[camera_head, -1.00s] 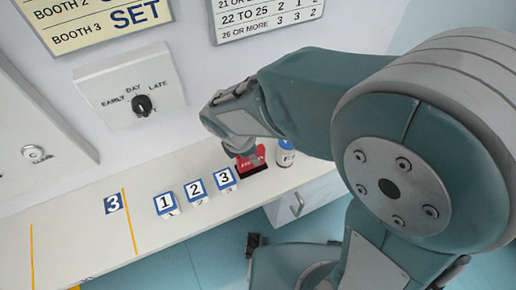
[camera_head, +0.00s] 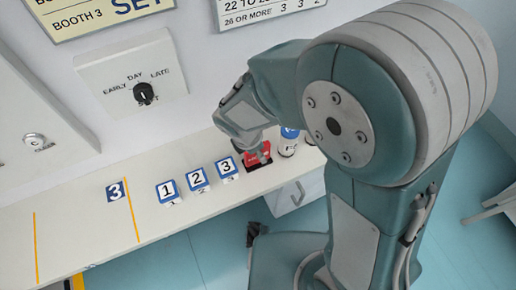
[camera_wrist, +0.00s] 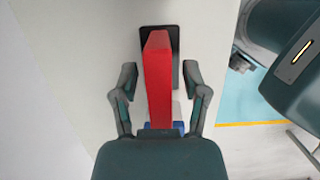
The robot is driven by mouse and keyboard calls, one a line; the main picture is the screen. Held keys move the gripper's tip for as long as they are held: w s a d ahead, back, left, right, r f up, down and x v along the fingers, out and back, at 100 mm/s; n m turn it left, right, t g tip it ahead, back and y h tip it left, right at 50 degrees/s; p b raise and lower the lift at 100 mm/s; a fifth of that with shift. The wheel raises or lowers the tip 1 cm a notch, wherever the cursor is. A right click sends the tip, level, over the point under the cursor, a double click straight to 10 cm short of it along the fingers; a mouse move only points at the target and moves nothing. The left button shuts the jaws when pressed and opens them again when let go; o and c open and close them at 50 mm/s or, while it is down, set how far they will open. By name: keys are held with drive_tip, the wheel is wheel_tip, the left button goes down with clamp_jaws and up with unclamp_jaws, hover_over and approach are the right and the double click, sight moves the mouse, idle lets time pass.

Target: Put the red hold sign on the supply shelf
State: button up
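The red hold sign (camera_head: 252,158) stands upright in a black base on the white counter, right of the block numbered 3. In the wrist view the red sign (camera_wrist: 158,85) rises between my fingers. My gripper (camera_head: 262,154) is over the sign. In the wrist view my gripper (camera_wrist: 160,76) is open, with one finger on each side of the sign and a visible gap on both sides. The lettering on the sign is partly hidden by my fingers in the head view. I cannot pick out a supply shelf for certain.
Blocks numbered 1 (camera_head: 168,192), 2 (camera_head: 198,180) and 3 (camera_head: 227,168) stand left of the sign. A white and blue cylinder (camera_head: 288,144) stands close on its right. A dial panel (camera_head: 132,82) is on the wall behind. The counter's left part (camera_head: 80,215) is mostly clear.

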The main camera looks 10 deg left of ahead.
drive_tip(key=v, duration=1.2)
drive_tip(key=shift+r, duration=0.15)
drive_tip(key=s+d+r+m+t+y, duration=0.1)
drive_tip(key=s+d+r+m, duration=0.1)
drive_tip(key=d+m, duration=0.5)
drive_tip(key=s+d+r+m+t, duration=0.1)
drive_tip(key=d+r+m, duration=0.4)
drive_tip(key=d+m, duration=0.3)
drive_tip(key=s+d+r+m+t+y, duration=0.1)
drive_tip(key=s+d+r+m+t, duration=0.1)
drive_tip(key=d+m, duration=0.5)
drive_tip(key=shift+s+d+r+m+y, duration=0.2)
drive_tip(key=shift+s+r+m+y, duration=0.15)
drive_tip(key=shift+r+m, duration=0.6)
drive_tip(key=shift+d+f+m, duration=0.1)
drive_tip(key=shift+f+m, duration=0.15)
